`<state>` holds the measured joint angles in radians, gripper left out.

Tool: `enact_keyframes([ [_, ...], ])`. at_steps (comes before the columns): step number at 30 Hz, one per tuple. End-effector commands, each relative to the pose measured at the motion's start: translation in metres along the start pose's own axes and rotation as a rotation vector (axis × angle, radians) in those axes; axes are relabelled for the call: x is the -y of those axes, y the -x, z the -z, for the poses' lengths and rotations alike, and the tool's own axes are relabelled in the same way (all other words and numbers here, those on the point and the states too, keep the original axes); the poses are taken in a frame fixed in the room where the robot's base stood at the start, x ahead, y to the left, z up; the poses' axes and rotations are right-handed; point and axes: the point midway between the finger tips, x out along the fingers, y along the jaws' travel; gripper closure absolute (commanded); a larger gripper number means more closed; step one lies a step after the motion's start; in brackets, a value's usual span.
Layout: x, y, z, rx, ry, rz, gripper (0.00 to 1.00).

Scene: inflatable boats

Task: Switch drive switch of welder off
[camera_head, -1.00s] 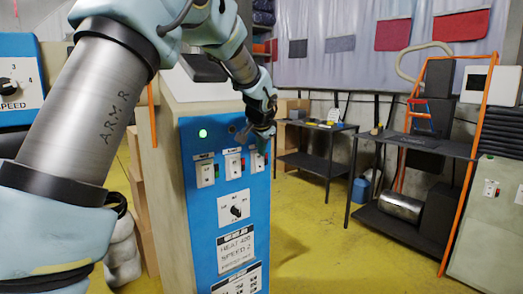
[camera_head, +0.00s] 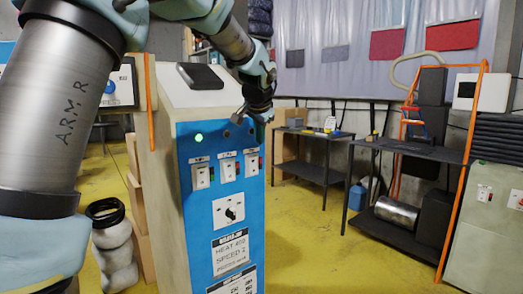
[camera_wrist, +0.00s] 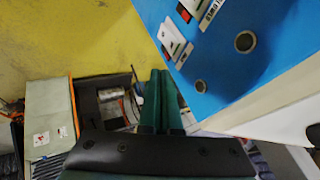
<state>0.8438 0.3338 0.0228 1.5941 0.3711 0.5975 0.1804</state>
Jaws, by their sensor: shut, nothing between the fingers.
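The welder is a cabinet with a blue front panel (camera_head: 190,240). Three white switches sit in a row: left (camera_head: 201,176), middle (camera_head: 228,170) and right (camera_head: 252,164). Their labels are too small to read, so I cannot tell which is the drive switch. A green lamp (camera_head: 198,139) glows above the left switch; the other lamps look dark. My gripper (camera_head: 261,138) is shut and empty at the panel's upper right, above the right switch. In the wrist view its green fingers (camera_wrist: 160,72) are together beside the panel (camera_wrist: 280,50), apart from the switch with red (camera_wrist: 184,13).
A rotary knob (camera_head: 231,213) sits below the switches, above printed labels. A dark workbench (camera_head: 312,155) and a shelf with an orange frame (camera_head: 425,155) stand behind on the right. The yellow floor (camera_head: 330,250) right of the welder is clear.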

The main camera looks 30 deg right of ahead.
Motion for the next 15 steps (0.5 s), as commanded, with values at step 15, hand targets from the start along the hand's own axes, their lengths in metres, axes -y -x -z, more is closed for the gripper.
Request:
enact_keyframes([
  [15, 0.006, 0.026, 0.001, 0.000, -0.001, 0.000, 1.00],
])
